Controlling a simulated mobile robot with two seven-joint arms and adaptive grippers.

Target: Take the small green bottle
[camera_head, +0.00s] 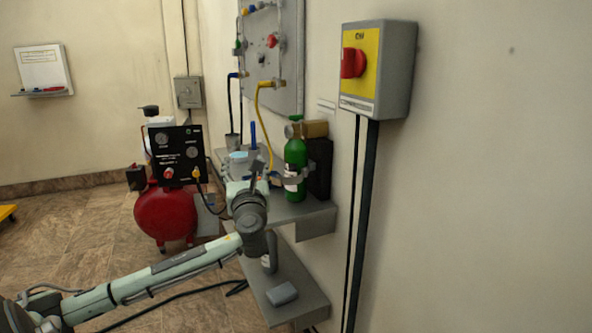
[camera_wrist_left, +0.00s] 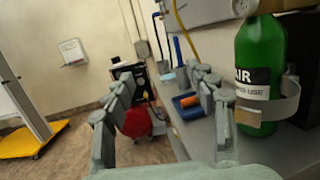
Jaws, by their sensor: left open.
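The green bottle (camera_head: 295,162) stands upright on the wall shelf in the head view, with a grey band around its lower part. My left gripper (camera_head: 262,172) is just left of the bottle in the head view. In the left wrist view my left gripper (camera_wrist_left: 162,92) is open, its fingers spread, with nothing between them. The bottle is outside the right finger, apart from it as far as I can tell. My right gripper is not in view.
The grey shelf (camera_head: 306,212) carries a blue tray (camera_wrist_left: 185,104) with an orange item. A dark box (camera_head: 320,168) stands behind the bottle. A switch box (camera_head: 388,70) juts from the wall. A red compressor (camera_head: 165,212) stands on the floor.

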